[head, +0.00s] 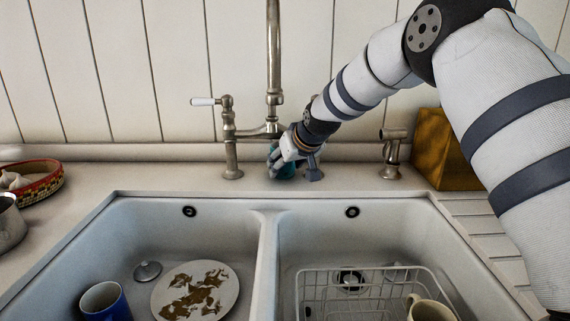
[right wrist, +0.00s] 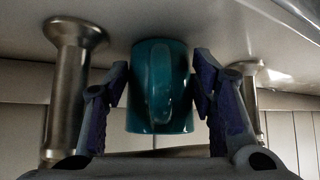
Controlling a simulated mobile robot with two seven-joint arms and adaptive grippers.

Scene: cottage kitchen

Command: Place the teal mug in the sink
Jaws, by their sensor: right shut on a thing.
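The teal mug (head: 285,172) is on the counter ledge behind the double sink (head: 270,225), between the tap's legs, mostly hidden by my right gripper (head: 294,163). In the right wrist view, which looks upside down, the mug (right wrist: 160,88) sits between the two fingers of my right gripper (right wrist: 160,92), its handle facing the camera. The right gripper is shut on the mug. The mug appears at the counter surface; I cannot tell whether it touches it. My left gripper is not in view.
The left basin holds a blue mug (head: 104,301), a soiled plate (head: 196,291) and a drain plug (head: 148,271). The right basin holds a wire rack (head: 325,290) and a cream mug (head: 430,309). The tap (head: 273,60) rises beside the gripper; a wooden block (head: 446,150) stands right.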

